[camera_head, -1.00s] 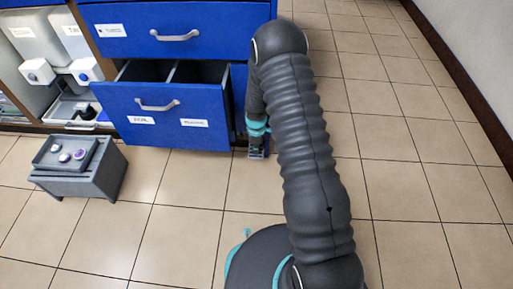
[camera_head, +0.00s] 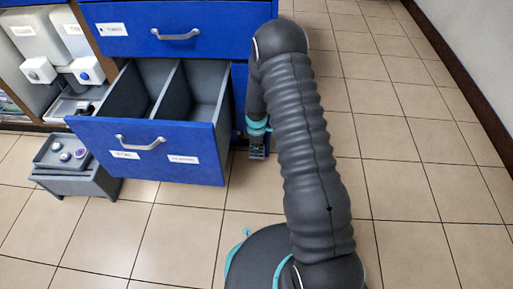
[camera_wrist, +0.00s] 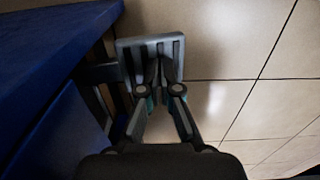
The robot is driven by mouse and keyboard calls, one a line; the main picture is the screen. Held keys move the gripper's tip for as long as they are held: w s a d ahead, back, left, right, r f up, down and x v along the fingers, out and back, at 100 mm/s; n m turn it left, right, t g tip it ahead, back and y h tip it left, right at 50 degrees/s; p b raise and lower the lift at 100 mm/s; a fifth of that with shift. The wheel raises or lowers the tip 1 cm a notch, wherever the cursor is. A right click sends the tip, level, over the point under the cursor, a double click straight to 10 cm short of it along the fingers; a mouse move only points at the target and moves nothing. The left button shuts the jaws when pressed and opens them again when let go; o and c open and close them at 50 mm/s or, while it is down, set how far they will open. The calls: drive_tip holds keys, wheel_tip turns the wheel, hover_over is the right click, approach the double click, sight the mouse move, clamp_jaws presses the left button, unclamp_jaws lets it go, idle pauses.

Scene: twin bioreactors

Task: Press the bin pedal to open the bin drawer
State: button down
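The blue bin drawer (camera_head: 205,142) is pulled far out of the cabinet in the head view. Its two grey compartments (camera_head: 140,85) show from above and look empty. The grey ridged pedal (camera_wrist: 138,50) sticks out low beside the cabinet in the wrist view. My gripper (camera_wrist: 160,68) points down at the pedal, its fingers drawn together and their tips over the plate. They seem to touch it, but the contact is hard to make out. In the head view my gripper (camera_head: 257,145) is small beside the drawer's right side, and the pedal is hard to tell apart.
A grey stool-like box (camera_head: 75,182) with a tray of small round lids (camera_head: 65,156) stands left, close to the open drawer. A closed blue drawer (camera_head: 225,38) is above. White containers (camera_head: 38,70) fill the left shelf. Tiled floor (camera_head: 410,150) is free to the right.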

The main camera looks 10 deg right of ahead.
drive_tip(key=shift+s+a+f, duration=0.1)
drive_tip(key=shift+s+f, duration=0.3)
drive_tip(key=shift+s, duration=0.05)
wheel_tip(320, 180, up, 14)
drive_tip(key=s+p, duration=0.2)
drive_tip(key=p, duration=0.1)
drive_tip(key=shift+a+r+p, duration=0.2)
drive_tip(key=shift+a+p, duration=0.2)
